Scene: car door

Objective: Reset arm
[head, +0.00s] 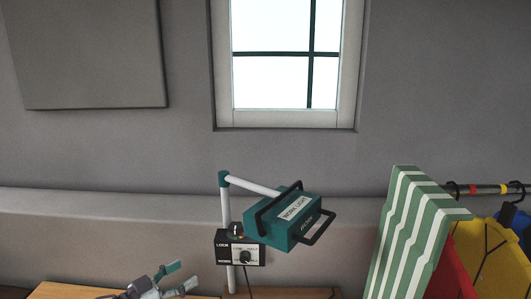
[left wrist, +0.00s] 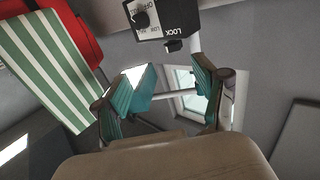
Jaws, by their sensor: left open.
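A work light stands in the middle of the head view. Its teal lamp head (head: 293,217) with black handles hangs tilted from a white jointed arm (head: 254,186) with a teal elbow. A black control box (head: 240,254) with a lock label and knobs is on the upright white pole (head: 226,212). My left gripper (head: 181,276) is open and empty, low and left of the pole, apart from it. In the left wrist view, the control box (left wrist: 165,17) is beyond my open teal-padded fingers (left wrist: 163,78). The teal lamp head (left wrist: 143,92) shows partly between them. My right gripper is out of view.
A wooden surface (head: 80,291) shows at the bottom. A window (head: 285,55) and a grey wall panel (head: 92,52) are behind.

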